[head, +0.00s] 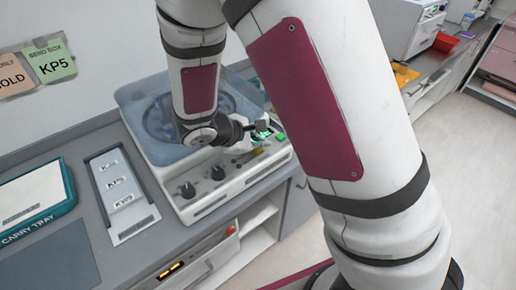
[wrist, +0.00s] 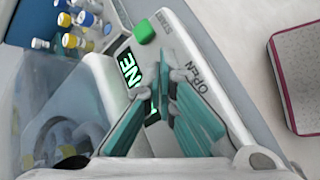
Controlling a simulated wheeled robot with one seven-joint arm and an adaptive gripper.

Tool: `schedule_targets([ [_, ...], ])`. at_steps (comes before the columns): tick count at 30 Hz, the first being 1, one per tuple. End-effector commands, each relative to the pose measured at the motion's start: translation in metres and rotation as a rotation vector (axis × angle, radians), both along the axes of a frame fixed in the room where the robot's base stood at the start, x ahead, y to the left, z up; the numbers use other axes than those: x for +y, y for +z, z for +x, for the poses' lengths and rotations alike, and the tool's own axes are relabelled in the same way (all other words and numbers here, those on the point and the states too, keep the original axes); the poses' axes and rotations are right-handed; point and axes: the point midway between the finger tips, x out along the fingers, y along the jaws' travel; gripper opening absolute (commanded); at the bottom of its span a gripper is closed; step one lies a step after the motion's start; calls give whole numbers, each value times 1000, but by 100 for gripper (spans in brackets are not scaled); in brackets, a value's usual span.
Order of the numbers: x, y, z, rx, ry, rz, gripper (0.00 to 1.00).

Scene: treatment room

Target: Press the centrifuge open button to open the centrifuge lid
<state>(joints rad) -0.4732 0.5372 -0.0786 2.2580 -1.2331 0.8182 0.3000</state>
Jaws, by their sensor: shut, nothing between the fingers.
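The centrifuge (head: 185,185) stands on the counter, its bluish see-through lid (head: 150,105) down over the round bowl. The lid also shows in the wrist view (wrist: 60,95). The front panel has a lit display (wrist: 127,67), partly covered by my fingers, and a green button (wrist: 144,31), also visible in the head view (head: 281,137). Lettering that seems to read OPEN (wrist: 197,80) is printed beside my fingers; any button beside it is hidden or unclear. My gripper (wrist: 163,92) is shut and empty over the panel near the display (head: 262,129). Contact cannot be told.
Dark knobs (head: 188,190) sit on the panel's left. A label plate (head: 122,190) and a teal carry tray (head: 38,205) lie left on the counter. Capped vials (wrist: 78,20) show beyond the centrifuge. A pink-edged grey pad (wrist: 300,80) lies at right in the wrist view.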

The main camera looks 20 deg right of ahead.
Motion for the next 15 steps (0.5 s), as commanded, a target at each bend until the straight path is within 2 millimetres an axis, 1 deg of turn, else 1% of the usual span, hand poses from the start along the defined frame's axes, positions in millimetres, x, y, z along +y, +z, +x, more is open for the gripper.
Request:
schedule_targets([
  [15,0,-5,0,0,0,0,0],
])
